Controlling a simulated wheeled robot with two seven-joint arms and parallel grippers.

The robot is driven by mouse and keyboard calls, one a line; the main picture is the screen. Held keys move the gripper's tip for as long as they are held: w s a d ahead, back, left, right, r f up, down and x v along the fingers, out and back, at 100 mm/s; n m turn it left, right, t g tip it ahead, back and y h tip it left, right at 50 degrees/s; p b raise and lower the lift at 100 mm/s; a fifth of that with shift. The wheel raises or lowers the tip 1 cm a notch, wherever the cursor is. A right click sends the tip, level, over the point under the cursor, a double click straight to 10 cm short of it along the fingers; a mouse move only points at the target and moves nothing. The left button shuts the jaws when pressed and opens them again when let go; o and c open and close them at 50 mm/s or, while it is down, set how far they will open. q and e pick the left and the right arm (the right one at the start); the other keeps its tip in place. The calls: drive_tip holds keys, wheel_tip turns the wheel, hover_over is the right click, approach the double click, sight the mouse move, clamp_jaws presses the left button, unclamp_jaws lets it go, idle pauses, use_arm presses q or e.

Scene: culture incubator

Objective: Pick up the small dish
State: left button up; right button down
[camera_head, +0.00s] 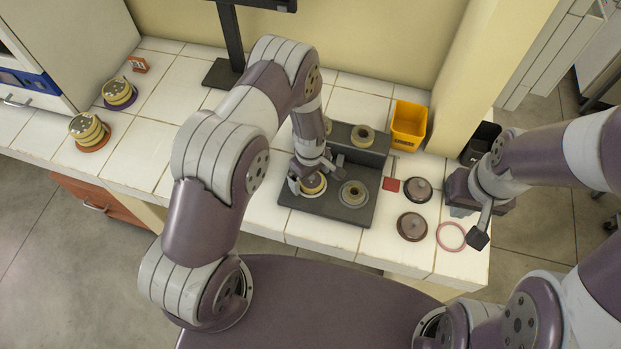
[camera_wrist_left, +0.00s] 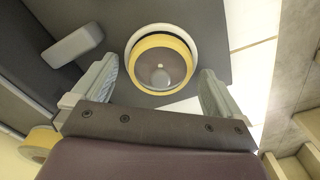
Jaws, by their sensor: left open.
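A small round tan dish (camera_head: 313,185) sits at the left front of a dark grey stand (camera_head: 325,208). In the left wrist view the dish (camera_wrist_left: 160,42) has a yellowish rim and lies inside a pale ring. My left gripper (camera_head: 308,180) is over it, partly hiding it in the head view. Its two fingers (camera_wrist_left: 158,84) are open, one on each side near the dish, with gaps showing. My right gripper (camera_head: 478,222) is at the right end of the counter, away from the dish; its jaw opening is not clear.
The stand also holds a grey disc (camera_head: 353,193) and a tan ring piece (camera_head: 362,136). Two tan stacks (camera_head: 118,92) (camera_head: 88,129) stand at left. A yellow bin (camera_head: 408,125), brown knobbed lids (camera_head: 411,226) and a pink ring (camera_head: 451,237) are at right.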

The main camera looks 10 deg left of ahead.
use_arm(q)
drive_tip(key=shift+s+d+r, duration=0.1)
drive_tip(key=shift+d, duration=0.1)
drive_tip(key=c, duration=1.1)
drive_tip(key=shift+a, duration=0.1)
drive_tip(key=shift+c, duration=0.2)
drive_tip(key=shift+r, duration=0.1)
